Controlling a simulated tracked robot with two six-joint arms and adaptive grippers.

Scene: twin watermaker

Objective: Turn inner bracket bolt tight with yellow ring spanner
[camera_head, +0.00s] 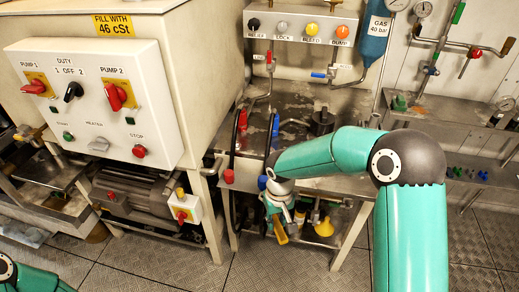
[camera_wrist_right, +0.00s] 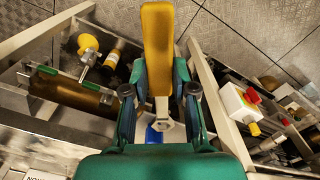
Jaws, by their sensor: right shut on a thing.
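My right gripper (camera_head: 279,216) is low at the front of the steel bench, below its front edge. In the right wrist view my right gripper (camera_wrist_right: 161,98) is shut on the yellow ring spanner (camera_wrist_right: 158,45), whose broad yellow end points away from the wrist. A pale metal part of it shows between the fingers. The yellow end of the spanner (camera_head: 280,230) also shows in the head view, hanging below the gripper. My left gripper is out of view; only part of my left arm shows at bottom left.
The steel bench (camera_head: 300,180) has hoses and a dark cylinder (camera_head: 321,122) on top. A yellow funnel (camera_head: 324,227) stands on the shelf below. A white switch box with a red knob (camera_head: 182,208) is to the left. The floor in front is clear.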

